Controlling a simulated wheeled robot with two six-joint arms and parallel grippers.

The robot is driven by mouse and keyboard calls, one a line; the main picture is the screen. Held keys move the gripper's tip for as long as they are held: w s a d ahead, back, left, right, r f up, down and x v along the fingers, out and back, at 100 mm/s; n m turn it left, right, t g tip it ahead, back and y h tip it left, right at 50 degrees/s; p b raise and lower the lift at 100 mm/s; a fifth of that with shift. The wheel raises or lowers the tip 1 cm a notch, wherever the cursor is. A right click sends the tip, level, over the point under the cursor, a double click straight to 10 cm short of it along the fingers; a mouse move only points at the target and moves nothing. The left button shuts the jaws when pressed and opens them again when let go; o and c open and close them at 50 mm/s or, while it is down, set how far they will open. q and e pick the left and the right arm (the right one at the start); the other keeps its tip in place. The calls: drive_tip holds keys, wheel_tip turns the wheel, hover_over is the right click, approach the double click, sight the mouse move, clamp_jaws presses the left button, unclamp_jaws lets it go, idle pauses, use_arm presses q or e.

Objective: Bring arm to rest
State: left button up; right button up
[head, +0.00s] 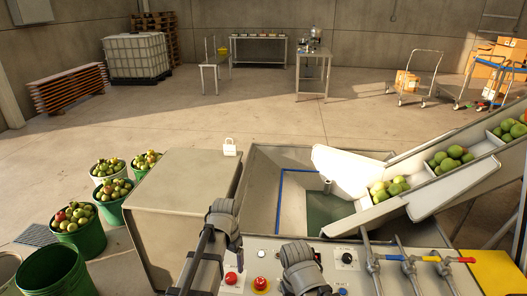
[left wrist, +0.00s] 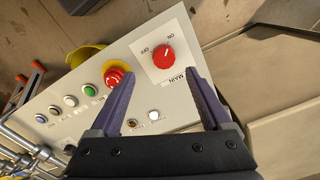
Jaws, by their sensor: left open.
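My left gripper (head: 205,262) hangs over the left end of the control panel, and its arm shows at the lower middle of the head view. In the left wrist view its two purple fingers (left wrist: 163,102) are spread apart with nothing between them. The control panel (left wrist: 133,58) lies beyond the fingertips. The red MAIN knob (left wrist: 163,56) is on a white plate, with its mark seemingly toward ON. Beside it is a red emergency stop (left wrist: 116,77) on a yellow ring. Grey parts of my right arm (head: 303,268) cover the panel's middle; its gripper is not seen.
A beige box (head: 180,180) stands left of the panel. A conveyor (head: 420,190) with green fruit slopes down to the hopper (head: 262,215) behind it. Valve handles (head: 408,258) stand at right. Green buckets of fruit (head: 78,222) line the left.

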use_arm(q)
drive_tip(key=s+d+n+y, duration=0.1)
drive_tip(key=s+d, duration=0.8)
drive_tip(key=s, duration=0.5)
drive_tip(key=shift+s+d, duration=0.15)
drive_tip(key=shift+d, duration=0.05)
drive_tip(key=shift+r, duration=0.1)
use_arm(e)
drive_tip(key=shift+c, duration=0.2)
